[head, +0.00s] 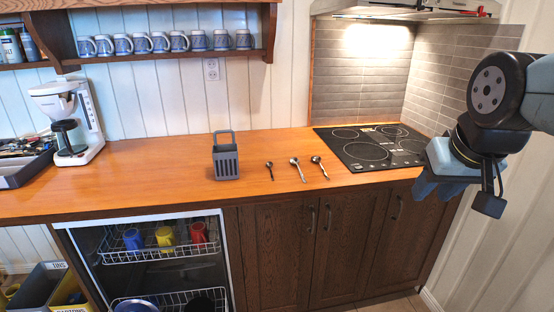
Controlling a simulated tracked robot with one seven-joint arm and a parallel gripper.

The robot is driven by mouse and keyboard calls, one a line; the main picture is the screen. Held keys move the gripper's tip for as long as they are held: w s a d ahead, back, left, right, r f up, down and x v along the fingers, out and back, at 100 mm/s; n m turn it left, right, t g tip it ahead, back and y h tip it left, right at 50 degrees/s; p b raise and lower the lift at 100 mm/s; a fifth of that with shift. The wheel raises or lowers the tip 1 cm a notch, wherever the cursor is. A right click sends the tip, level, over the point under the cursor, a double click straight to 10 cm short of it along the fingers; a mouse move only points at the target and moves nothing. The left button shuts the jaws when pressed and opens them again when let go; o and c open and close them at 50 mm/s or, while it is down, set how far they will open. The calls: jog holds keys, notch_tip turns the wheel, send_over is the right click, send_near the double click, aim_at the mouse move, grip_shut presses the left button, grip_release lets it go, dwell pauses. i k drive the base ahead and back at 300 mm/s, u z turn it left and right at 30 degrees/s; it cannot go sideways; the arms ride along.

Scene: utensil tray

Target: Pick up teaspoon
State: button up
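Three small utensils lie apart on the wooden counter in the head view: a short dark one (270,170), a longer silver spoon-like one (298,169) in the middle, and a silver one with a dark part (319,166) on the right. They are too small to tell for sure which is the teaspoon. A grey slotted utensil holder (225,158) with a raised handle stands upright to their left. My gripper (432,190) hangs at the right, in front of the counter's right end and well apart from the utensils. Its finger opening is not clear from this side.
The wooden counter (150,180) is clear around the utensils. A black cooktop (372,150) lies to their right. A white coffee maker (75,120) and a dark tray of utensils (22,165) are at the left. Below, an open dishwasher (150,265) holds colored mugs.

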aim_at(269, 164)
jog(key=i, duration=1.25)
jog(key=u, duration=0.05)
